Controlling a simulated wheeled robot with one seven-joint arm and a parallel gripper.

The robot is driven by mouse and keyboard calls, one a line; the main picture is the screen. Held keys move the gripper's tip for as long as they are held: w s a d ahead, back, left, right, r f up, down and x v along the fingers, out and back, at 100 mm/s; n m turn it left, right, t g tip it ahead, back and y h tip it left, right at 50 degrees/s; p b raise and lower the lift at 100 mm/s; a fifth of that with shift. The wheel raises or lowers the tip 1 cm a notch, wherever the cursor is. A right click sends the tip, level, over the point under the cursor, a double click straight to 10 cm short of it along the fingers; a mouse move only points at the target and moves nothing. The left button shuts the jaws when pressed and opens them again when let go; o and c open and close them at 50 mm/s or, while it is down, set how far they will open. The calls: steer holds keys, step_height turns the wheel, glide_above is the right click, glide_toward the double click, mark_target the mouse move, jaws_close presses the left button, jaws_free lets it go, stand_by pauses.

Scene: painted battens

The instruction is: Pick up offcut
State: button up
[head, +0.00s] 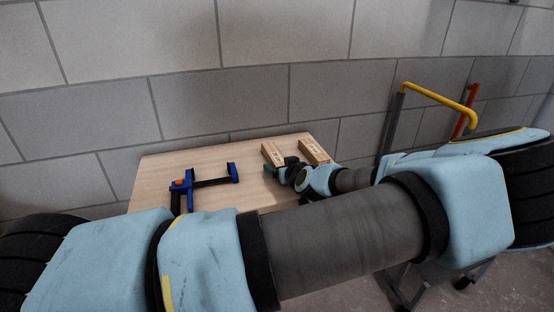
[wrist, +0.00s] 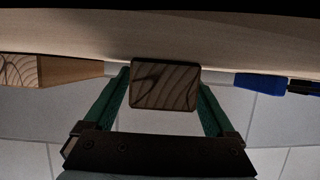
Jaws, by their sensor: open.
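A short light-wood offcut (head: 272,154) lies on the table, the left one of two wooden pieces in the head view. In the wrist view its dark end-grain face (wrist: 165,84) is between the two green fingers. My gripper (head: 280,167) is at the near end of this piece, with its fingers (wrist: 162,82) open on either side. A narrow gap seems to show beside the block; I cannot tell whether either finger touches it. My gripper partly hides the offcut's near end in the head view.
A second wooden piece (head: 314,152) lies close to the right, also at the left edge of the wrist view (wrist: 20,70). A blue and black clamp (head: 205,182) lies left on the wooden table (head: 225,200). A block wall (head: 220,105) stands behind.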

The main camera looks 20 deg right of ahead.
steer(key=shift+c, duration=0.2)
jaws_close()
stand_by(0.5)
